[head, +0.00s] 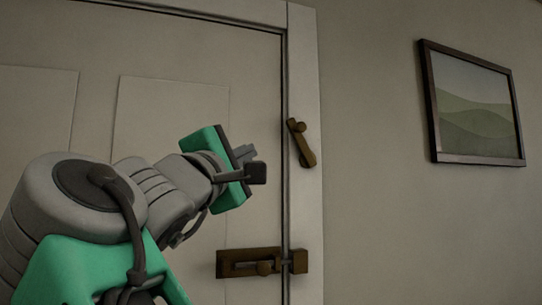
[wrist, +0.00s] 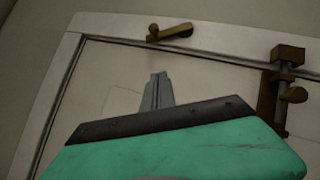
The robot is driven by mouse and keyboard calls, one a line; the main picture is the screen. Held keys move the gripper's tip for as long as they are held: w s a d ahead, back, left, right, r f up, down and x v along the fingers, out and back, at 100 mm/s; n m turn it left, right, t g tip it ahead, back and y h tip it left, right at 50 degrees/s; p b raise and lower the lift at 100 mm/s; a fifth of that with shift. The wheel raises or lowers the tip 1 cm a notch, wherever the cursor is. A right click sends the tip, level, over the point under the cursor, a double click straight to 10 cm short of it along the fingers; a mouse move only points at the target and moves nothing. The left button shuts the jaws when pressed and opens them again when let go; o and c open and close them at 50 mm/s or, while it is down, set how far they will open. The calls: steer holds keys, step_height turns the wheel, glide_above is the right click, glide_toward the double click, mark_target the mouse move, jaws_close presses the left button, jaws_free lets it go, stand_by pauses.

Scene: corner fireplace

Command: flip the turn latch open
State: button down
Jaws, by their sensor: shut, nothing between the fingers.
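The turn latch (head: 301,143) is a small dark brass bar with a round knob near its upper end. It is mounted on the pale door frame, right of the door gap, and its lower end slants down to the right. In the wrist view the latch (wrist: 170,33) shows at the top, beyond my fingertips. My gripper (head: 254,163) is left of the latch, in front of the door, apart from it. In the wrist view its fingers (wrist: 158,90) are together with nothing between them.
A brass slide bolt (head: 240,263) sits below the latch, across the door gap; it also shows at the right of the wrist view (wrist: 268,105). The panelled door (head: 250,60) is behind my arm. A framed landscape picture (head: 472,105) hangs on the wall at right.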

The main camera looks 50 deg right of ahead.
steer(key=s+g, duration=0.1)
steer(key=p, duration=0.3)
glide_toward(296, 130)
steer(key=w+d, duration=0.3)
steer(key=w, duration=0.1)
steer(key=shift+s+d+r, duration=0.85)
steer(key=shift+s+d, duration=0.15)
steer(key=shift+d, duration=0.1)
steer(key=shift+w+d, duration=0.1)
steer(key=shift+d, duration=0.05)
